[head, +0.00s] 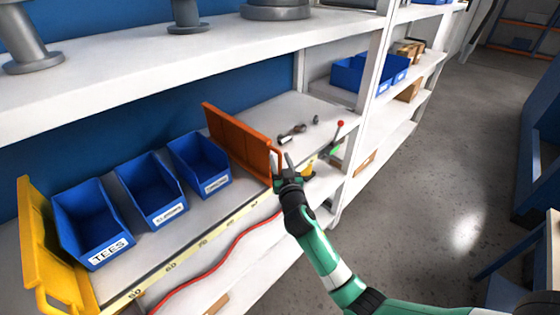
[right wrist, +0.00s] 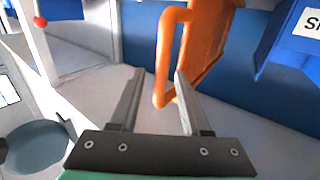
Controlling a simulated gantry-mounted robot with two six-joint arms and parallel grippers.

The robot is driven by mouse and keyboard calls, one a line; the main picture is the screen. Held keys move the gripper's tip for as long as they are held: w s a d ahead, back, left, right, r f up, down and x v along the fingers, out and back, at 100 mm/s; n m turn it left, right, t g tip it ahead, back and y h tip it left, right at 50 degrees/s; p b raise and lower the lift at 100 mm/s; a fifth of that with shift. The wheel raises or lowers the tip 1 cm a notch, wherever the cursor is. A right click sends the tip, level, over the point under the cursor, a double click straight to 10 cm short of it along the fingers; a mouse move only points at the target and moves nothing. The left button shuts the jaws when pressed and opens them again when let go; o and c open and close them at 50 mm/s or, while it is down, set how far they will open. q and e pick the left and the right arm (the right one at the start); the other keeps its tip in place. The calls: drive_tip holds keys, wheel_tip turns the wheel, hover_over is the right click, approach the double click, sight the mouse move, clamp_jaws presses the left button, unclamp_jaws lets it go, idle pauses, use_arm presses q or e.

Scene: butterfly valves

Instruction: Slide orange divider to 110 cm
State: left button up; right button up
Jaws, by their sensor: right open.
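The orange divider (head: 237,138) stands upright on the shelf, right of the blue bins. In the right wrist view its orange body (right wrist: 207,45) and handle loop (right wrist: 163,55) show large. My right gripper (head: 283,156) is at the divider's front end, open. In the wrist view its fingers (right wrist: 158,75) stand apart, and the lower part of the handle shows between them; I cannot tell if they touch. A yellow scale strip (head: 190,251) runs along the shelf's front edge; its numbers near the divider are too small to read surely. My left gripper is not in view.
Blue bins, including one labelled TEES (head: 88,220), and a yellow divider (head: 45,250) stand left of the orange divider. To its right lie small metal fittings (head: 291,134) on otherwise bare shelf. A red-knobbed lever (head: 339,126) and a shelf upright (head: 370,75) are farther right.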

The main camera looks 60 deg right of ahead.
clamp_jaws()
idle(1.4)
